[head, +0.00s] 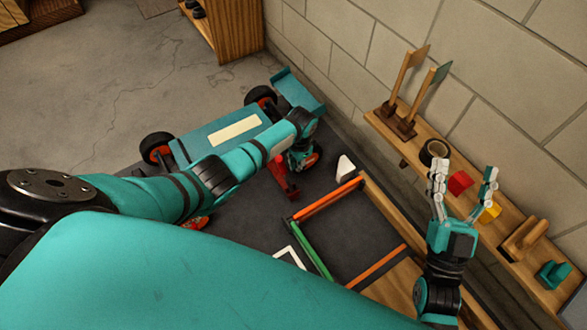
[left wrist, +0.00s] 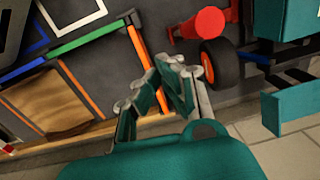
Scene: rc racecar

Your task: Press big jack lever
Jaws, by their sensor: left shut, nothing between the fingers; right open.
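A red jack (head: 281,178) stands on the dark mat beside the teal race car (head: 205,135). My left arm partly covers it, and I cannot make out its lever clearly. In the left wrist view a red round-ended part (left wrist: 205,24), seemingly of the jack, shows next to a car wheel (left wrist: 220,63). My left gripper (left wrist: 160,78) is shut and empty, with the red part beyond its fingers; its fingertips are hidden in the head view. My right gripper (head: 463,180) is open and empty in front of the wall shelf.
A wooden shelf (head: 408,150) on the block wall holds tools, a tape roll (head: 434,152) and coloured blocks. A white wedge (head: 345,168) stands right of the jack. A frame with orange and green bars (head: 311,247) lies nearby. Open concrete floor (head: 110,75) lies behind the car.

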